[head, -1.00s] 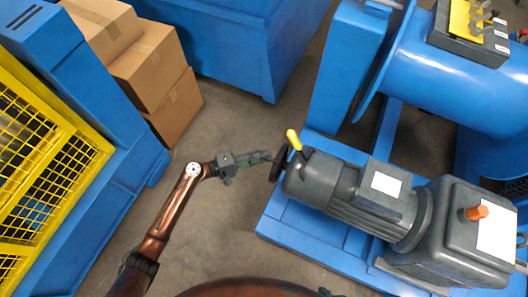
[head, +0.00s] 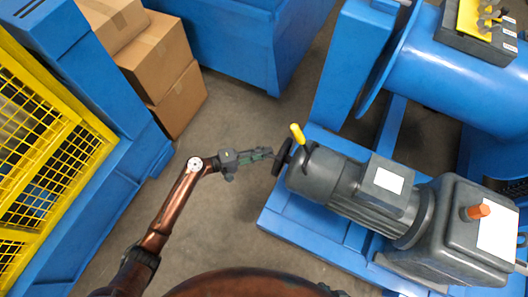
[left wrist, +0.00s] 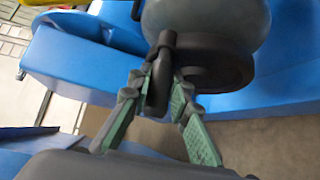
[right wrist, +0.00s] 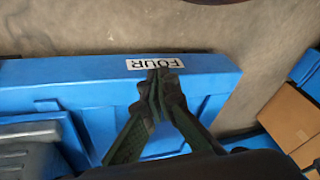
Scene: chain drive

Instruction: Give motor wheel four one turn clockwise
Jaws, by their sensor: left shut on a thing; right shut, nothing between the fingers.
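The motor wheel (head: 281,157) is a dark handwheel on the left end of a grey motor (head: 345,190). In the left wrist view the wheel's dark rim (left wrist: 228,65) shows in front of the motor's rounded end. My left gripper (head: 268,154) reaches the wheel from the left. In the left wrist view its fingers (left wrist: 160,85) are shut on the wheel's dark handle (left wrist: 160,88). My right gripper (right wrist: 160,80) is shut and empty. In the right wrist view its tips appear just below a white label reading FOUR (right wrist: 155,63) on the blue motor base (right wrist: 75,75).
A yellow lever (head: 296,134) stands up beside the wheel. A yellow mesh guard (head: 45,150) on a blue frame and stacked cardboard boxes (head: 165,75) stand at the left. Blue machinery (head: 455,75) fills the right. Open floor (head: 225,115) lies between.

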